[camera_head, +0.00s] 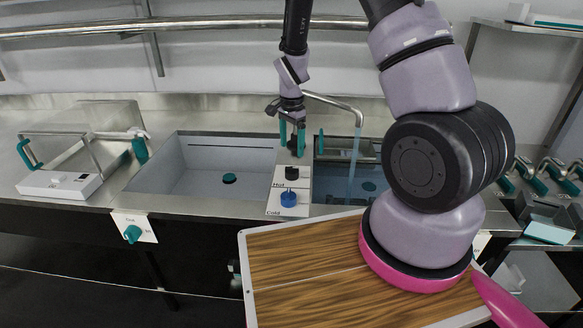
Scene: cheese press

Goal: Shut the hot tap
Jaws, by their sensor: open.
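The hot tap is a dark knob (292,173) labelled "Hot" on a white panel between the two sink basins. A blue knob (289,199) labelled "Cold" sits in front of it. A bent metal spout (333,101) reaches over the right basin, and a stream of water (354,165) falls from it. My gripper (292,139) points down with its teal fingers apart, behind and above the hot knob in the picture. Nothing shows between the fingers. I cannot tell whether a fingertip touches the knob.
The left basin (205,165) is empty with a teal drain plug. The right basin (335,172) is partly hidden by my arm. A white device with a metal frame (62,184) stands on the left counter. A wooden-topped board (300,285) fills the front. Several teal-handled taps are at right.

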